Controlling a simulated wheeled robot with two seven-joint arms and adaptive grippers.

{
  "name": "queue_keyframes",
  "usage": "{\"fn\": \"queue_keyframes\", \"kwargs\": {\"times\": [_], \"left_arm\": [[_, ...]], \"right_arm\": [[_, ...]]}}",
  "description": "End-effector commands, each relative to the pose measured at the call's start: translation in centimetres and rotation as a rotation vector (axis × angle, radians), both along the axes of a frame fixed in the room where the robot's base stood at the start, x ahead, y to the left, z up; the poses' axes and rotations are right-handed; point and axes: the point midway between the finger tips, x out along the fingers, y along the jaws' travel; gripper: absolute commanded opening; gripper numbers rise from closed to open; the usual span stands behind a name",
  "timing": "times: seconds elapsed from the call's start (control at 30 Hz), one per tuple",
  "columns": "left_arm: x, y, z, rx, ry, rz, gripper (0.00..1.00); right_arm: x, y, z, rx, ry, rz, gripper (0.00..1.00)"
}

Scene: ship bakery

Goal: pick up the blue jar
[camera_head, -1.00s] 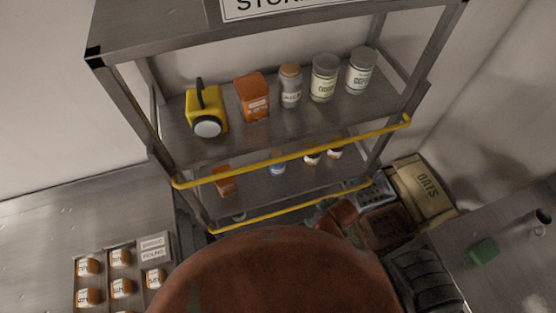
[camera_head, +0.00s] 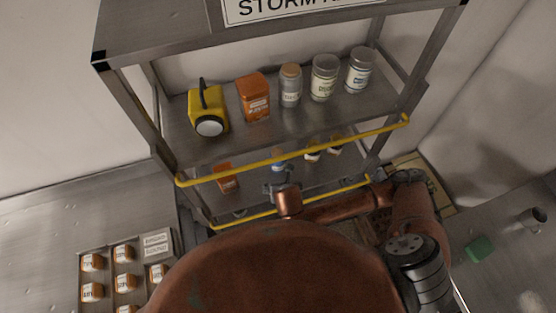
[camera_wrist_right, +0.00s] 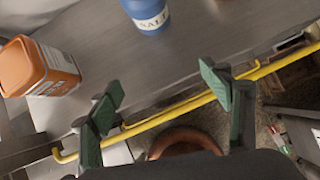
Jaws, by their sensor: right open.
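The blue jar (camera_head: 279,161) stands on the lower shelf of the rack, partly hidden behind the yellow rail and my arm. In the right wrist view, the blue jar (camera_wrist_right: 148,12) shows a white SALT label, with its top cut off by the upper edge. My right gripper (camera_wrist_right: 163,86) is open and empty, its green-padded fingers apart. It is at the front of the lower shelf, short of the jar and pointing toward it. In the head view, my right gripper (camera_head: 280,184) is small and partly hidden by its wrist. My left gripper is not in view.
Yellow rails (camera_head: 290,152) run along the shelf fronts. An orange tin (camera_wrist_right: 38,68) stands left of the jar; small jars (camera_head: 313,153) stand to its right. The upper shelf holds a yellow lamp (camera_head: 207,110), another orange tin (camera_head: 253,98) and several jars. A tray (camera_head: 157,247) is at lower left.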

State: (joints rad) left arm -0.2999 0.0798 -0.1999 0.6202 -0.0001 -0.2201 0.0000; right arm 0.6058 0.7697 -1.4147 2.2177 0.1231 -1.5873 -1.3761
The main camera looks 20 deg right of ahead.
Motion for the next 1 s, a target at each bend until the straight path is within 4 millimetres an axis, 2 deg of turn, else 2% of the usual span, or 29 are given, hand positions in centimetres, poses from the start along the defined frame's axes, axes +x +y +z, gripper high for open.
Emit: {"fn": "queue_keyframes", "kwargs": {"times": [0.13, 0.5, 0.87, 1.0], "left_arm": [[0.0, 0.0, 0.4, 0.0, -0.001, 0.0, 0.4], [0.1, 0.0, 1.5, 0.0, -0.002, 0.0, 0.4], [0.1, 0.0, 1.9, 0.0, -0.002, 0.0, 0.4], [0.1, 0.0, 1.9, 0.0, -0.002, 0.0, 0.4]], "right_arm": [[2.0, -0.6, 0.2, -0.019, -0.003, 0.011, 0.72], [9.0, -1.7, 0.2, -0.014, -0.002, 0.009, 0.72], [12.1, -2.2, 0.1, -0.013, -0.003, 0.009, 0.72], [13.1, -2.4, -2.3, -0.013, 0.001, 0.008, 0.72]]}}
